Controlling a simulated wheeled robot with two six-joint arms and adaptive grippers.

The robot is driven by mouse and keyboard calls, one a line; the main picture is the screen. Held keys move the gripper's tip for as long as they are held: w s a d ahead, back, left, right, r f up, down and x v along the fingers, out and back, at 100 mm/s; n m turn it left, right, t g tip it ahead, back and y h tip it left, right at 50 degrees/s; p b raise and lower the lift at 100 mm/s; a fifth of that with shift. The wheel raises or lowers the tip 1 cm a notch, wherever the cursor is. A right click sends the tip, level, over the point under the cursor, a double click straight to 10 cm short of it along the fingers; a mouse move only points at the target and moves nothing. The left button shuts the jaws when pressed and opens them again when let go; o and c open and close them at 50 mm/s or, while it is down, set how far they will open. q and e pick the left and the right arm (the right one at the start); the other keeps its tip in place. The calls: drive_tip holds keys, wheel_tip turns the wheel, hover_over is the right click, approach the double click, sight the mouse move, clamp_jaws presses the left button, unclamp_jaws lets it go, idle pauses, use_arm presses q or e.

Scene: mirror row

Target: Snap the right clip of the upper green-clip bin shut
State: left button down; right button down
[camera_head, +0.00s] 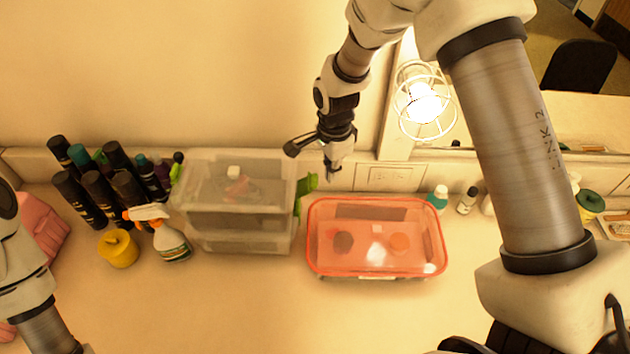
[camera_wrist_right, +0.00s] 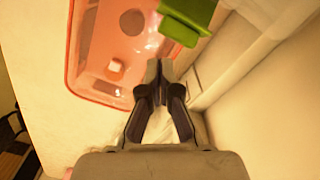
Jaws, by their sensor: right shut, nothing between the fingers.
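The upper green-clip bin (camera_head: 235,185) is clear, lidded and stacked on a similar clear bin (camera_head: 240,239) by the back wall. Its right green clip (camera_head: 308,183) sticks outward from the right side; it also shows in the right wrist view (camera_wrist_right: 187,20). Another bit of green (camera_head: 298,208) shows just below it. A green left clip (camera_head: 176,170) shows at the left side. My right gripper (camera_head: 332,174) is shut and empty, just right of the right clip and apart from it in the picture. Its fingertips show in the wrist view (camera_wrist_right: 159,76). My left gripper is out of view.
A red-rimmed clear bin (camera_head: 375,238) stands to the right. A spray bottle (camera_head: 170,240), a yellow pot (camera_head: 118,248) and several dark bottles (camera_head: 100,185) stand left. A lit caged lamp (camera_head: 424,102) is at the back right. The front counter is clear.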

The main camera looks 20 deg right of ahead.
wheel_tip(320, 180, down, 2)
drive_tip(key=shift+f+b, duration=0.2)
drive_tip(key=shift+b, duration=0.2)
drive_tip(key=shift+w+a, duration=0.1)
drive_tip(key=shift+w+a+r+p, duration=0.35)
drive_tip(key=shift+w+a+p, duration=0.15)
drive_tip(key=shift+a, duration=0.55)
drive_tip(key=shift+w+a+r+p, duration=0.35)
drive_tip(key=shift+w+a, duration=0.2)
drive_tip(key=shift+a, duration=0.55)
drive_tip(key=shift+w+a+r+p, duration=0.3)
drive_tip(key=shift+w+a+p, duration=0.2)
drive_tip(key=shift+a, duration=0.55)
drive_tip(key=r+p, duration=0.1)
drive_tip(key=r, duration=0.1)
drive_tip(key=r+p, duration=0.1)
drive_tip(key=p, duration=0.1)
drive_tip(key=d+r+p, duration=0.1)
drive_tip(key=r, duration=0.1)
drive_tip(key=shift+s+r, duration=0.3)
drive_tip(key=shift+r, duration=0.05)
drive_tip(key=shift+f, duration=0.1)
